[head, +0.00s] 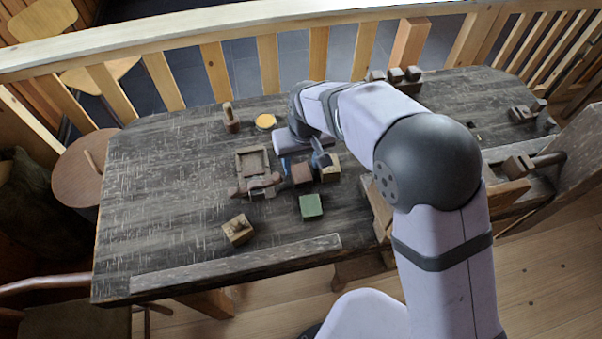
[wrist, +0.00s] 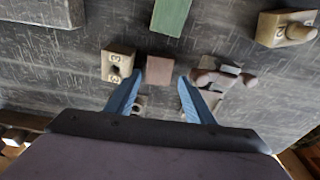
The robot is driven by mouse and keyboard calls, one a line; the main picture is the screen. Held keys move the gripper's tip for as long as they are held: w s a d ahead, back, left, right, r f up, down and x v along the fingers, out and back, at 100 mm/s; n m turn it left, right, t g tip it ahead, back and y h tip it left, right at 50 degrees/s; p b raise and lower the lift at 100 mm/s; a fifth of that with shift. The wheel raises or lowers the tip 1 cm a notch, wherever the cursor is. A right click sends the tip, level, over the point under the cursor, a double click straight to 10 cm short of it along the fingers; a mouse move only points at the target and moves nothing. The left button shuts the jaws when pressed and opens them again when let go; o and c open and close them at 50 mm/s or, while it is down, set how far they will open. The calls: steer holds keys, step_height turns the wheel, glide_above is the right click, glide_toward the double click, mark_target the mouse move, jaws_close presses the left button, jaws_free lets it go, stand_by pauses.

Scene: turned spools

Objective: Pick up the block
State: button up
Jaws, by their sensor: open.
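A small reddish-brown block (head: 302,175) lies on the dark table, and in the wrist view the same block (wrist: 160,70) shows between the tips of my fingers. A green block (head: 311,206) lies nearer the table's front edge; it also shows at the top of the wrist view (wrist: 171,15). My gripper (head: 303,163) has blue fingers and points down. In the wrist view my gripper (wrist: 161,79) is open, its fingertips spread to either side of the reddish-brown block. I cannot tell whether the fingers touch it. Nothing is clearly held.
A tan wooden block with markings (head: 331,169) stands close on the right of the reddish-brown block. A turned brown piece (head: 259,186) lies close on the left. A square wooden tray (head: 240,165) and another wooden block (head: 238,229) are farther left. The table's left part is clear.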

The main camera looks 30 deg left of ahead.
mark_target(301, 173)
steer(key=shift+w+a+f+p, duration=0.1)
steer(key=shift+f+p, duration=0.3)
steer(key=shift+f, duration=0.5)
steer(key=shift+w+a+f+p, duration=0.15)
steer(key=shift+f+p, duration=0.25)
steer(key=shift+f, duration=0.45)
steer(key=shift+w+a+f+p, duration=0.1)
steer(key=shift+f+p, duration=0.3)
steer(key=shift+f, duration=0.5)
steer(key=c, duration=0.8)
